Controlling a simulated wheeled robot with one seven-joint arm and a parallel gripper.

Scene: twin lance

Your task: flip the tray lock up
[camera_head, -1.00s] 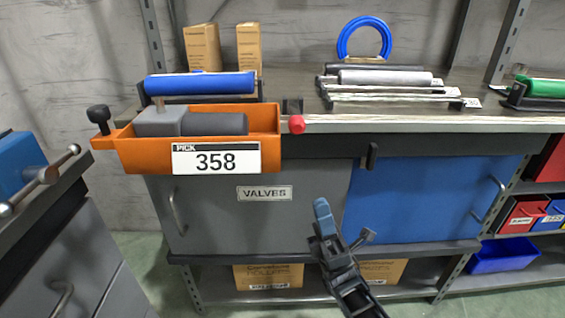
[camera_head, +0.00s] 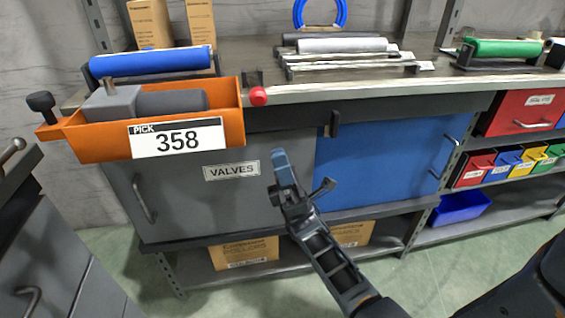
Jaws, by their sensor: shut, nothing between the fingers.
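The orange tray (camera_head: 222,118) hangs at the front left edge of the bench, with a "PICK 358" label on its front. It holds a grey block with a cylinder (camera_head: 172,101). A red knob (camera_head: 258,96) sits just right of the tray, by a small black bracket (camera_head: 252,78); this looks like the tray lock, its lever seen nearly end-on. A black knob (camera_head: 41,101) sticks out at the tray's left end. My gripper (camera_head: 280,160) is shut and empty. In the picture it is below and slightly right of the red knob, apart from it.
The bench top (camera_head: 257,57) carries a blue roller (camera_head: 150,61), a white roller (camera_head: 342,45) and a green roller (camera_head: 503,48). Below are a grey door (camera_head: 225,200) marked "VALVES" and a blue door (camera_head: 385,165). A dark cabinet (camera_head: 60,260) stands close at left.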

